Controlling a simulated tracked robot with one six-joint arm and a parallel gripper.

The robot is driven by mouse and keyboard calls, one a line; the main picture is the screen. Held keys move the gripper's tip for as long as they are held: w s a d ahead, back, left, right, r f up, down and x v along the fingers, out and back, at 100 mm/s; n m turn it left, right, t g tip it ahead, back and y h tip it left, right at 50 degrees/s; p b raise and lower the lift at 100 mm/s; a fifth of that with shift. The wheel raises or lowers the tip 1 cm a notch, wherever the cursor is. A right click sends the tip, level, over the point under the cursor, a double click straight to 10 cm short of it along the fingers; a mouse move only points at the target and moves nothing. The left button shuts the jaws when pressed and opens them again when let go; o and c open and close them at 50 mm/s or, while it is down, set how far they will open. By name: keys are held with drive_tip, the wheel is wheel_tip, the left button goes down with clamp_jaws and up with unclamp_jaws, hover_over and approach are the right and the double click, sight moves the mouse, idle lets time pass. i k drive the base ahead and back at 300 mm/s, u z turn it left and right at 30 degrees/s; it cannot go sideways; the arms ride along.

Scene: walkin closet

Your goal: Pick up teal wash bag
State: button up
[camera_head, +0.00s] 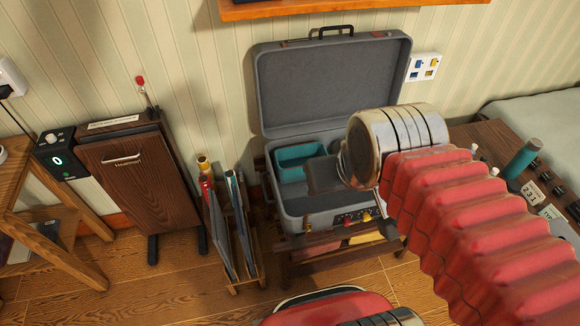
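The teal wash bag (296,159) looks like a teal, open-topped box shape. It lies in the back left of the open grey suitcase (290,126), whose lid stands up against the wall. My red bellows arm comes in from the lower right and ends in a metal wrist. My gripper (322,176) shows as a dark grey block over the suitcase, just right of and in front of the wash bag, close to it in the picture. I cannot tell whether they touch. Its fingertips are not clear, and my arm hides the right part of the suitcase.
The suitcase sits on a low wooden stand. A wooden rack (246,243) with flat items stands to its left, beside a dark wooden trouser press (140,180). At right, a wooden table (487,137) holds a teal cylinder (522,158). A wooden shelf (330,8) hangs above.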

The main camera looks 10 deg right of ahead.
sight(289, 161)
drive_tip(key=u, duration=1.25)
drive_tip(key=k, duration=0.95)
drive_tip(key=z, duration=0.8)
drive_tip(key=i, duration=1)
